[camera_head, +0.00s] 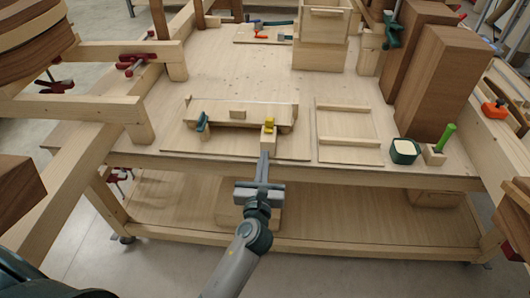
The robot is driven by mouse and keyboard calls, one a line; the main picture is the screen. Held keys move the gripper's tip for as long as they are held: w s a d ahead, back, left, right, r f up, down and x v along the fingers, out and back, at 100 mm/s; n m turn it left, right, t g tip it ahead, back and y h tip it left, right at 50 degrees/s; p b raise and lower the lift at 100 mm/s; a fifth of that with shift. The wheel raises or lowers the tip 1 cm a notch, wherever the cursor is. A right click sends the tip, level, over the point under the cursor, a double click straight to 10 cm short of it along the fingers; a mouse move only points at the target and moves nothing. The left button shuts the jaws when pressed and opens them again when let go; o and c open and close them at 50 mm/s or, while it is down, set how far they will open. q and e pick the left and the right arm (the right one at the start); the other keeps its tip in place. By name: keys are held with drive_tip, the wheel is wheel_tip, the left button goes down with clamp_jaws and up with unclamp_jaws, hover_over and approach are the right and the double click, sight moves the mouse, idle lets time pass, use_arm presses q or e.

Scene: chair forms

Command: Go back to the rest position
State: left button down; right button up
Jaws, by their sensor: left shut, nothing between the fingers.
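My left gripper (264,158) reaches in from the bottom centre, with its grey fingers together and nothing between them. The fingertips show at the front edge of the wooden workbench (220,85), just below a small wooden block with a yellow-green part (268,130). I cannot tell whether they touch it. My right gripper is not in view.
A board (180,140) carries a wooden form with a blue clamp (202,122). To its right are a framed panel (345,125), a cup of pale material (404,151), a green-handled tool (446,134) and tall dark blocks (441,85). Wooden beams (70,108) stand left.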

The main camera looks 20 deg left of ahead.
use_arm(q)
drive_tip(key=shift+s+d, duration=0.15)
drive_tip(key=shift+s, duration=0.45)
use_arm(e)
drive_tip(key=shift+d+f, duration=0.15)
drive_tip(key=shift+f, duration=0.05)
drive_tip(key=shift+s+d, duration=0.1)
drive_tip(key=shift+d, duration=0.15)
